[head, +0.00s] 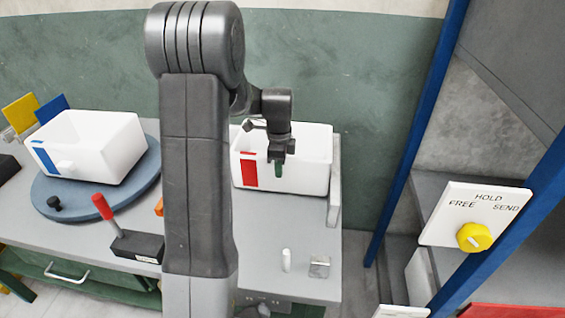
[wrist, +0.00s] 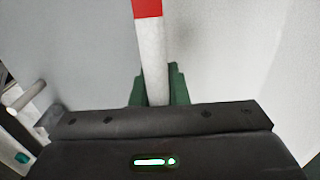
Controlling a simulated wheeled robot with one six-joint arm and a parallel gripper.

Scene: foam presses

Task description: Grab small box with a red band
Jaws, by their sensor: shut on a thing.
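The small white box with a red band (head: 310,172) stands upright at the right end of the grey table. The red band (head: 249,170) runs down the left part of its front wall. My gripper (head: 279,166) reaches down from above to the front rim, right of the band; one green finger shows outside the wall. In the wrist view my green fingers (wrist: 157,88) are shut on the white rim (wrist: 152,52), with the red part farther along it. The far finger is hidden in the head view.
On the left, a white box with a blue band (head: 90,148) sits on a blue round turntable (head: 110,198). A red-handled lever (head: 103,207) stands in front. A small white peg (head: 286,260) and a metal block (head: 319,267) lie near the table's front. A yellow-knob panel (head: 474,236) and blue posts are at right.

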